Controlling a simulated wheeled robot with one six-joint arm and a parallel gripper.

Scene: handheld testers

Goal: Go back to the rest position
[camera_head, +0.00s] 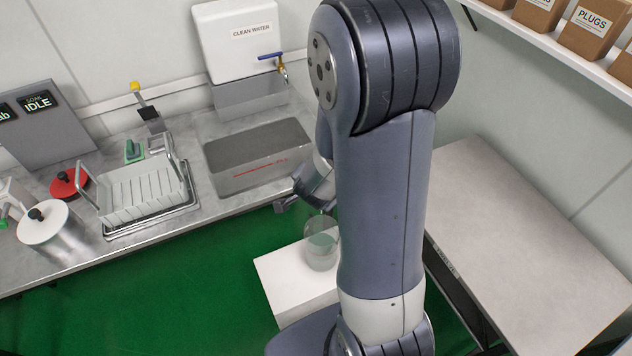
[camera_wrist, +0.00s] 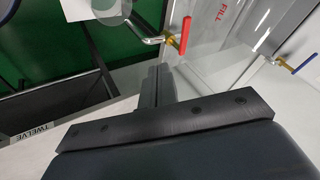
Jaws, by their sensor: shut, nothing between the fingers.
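My gripper (camera_wrist: 158,86) shows in the wrist view as two dark fingers close together beyond a black bolted plate. It is shut with nothing between the fingers. In the head view my arm rises through the middle and hides much of what is behind it. The wrist end shows left of the arm, above the green floor between the sink and a white block (camera_head: 290,285); the fingertips are hard to make out there. A clear cylinder (camera_head: 321,245) stands on the white block, partly behind my arm.
A steel counter (camera_head: 215,212) on the left holds a sink (camera_head: 255,155), a white rack (camera_head: 145,190) and a lidded steel pot (camera_head: 50,235). A grey table (camera_head: 530,230) is right, below a shelf of boxes (camera_head: 590,25). The wrist view shows a red-handled tap (camera_wrist: 185,36) near the fingers.

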